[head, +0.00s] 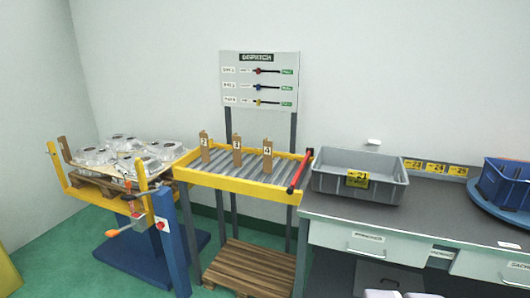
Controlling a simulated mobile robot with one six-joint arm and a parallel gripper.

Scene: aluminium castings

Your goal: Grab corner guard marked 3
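Three brown upright corner guards stand in a row on the yellow-framed roller conveyor (235,186). Each has a small white number label. The middle one, the corner guard marked 3 (237,160), stands apart from its neighbours. The corner guard that reads as 2 (205,156) is to its left, and the corner guard marked 4 (267,165) is to its right. The labels are small. My gripper is not visible in the head view; only pale rounded parts, perhaps mine, show at the bottom edge.
A red bar (300,171) crosses the conveyor's right end. A grey bin (335,184) stands on the workbench (420,218) to the right. A blue bin (507,184) is at far right. Castings (120,152) lie on a lift table at left. A wooden pallet (250,270) is below the conveyor.

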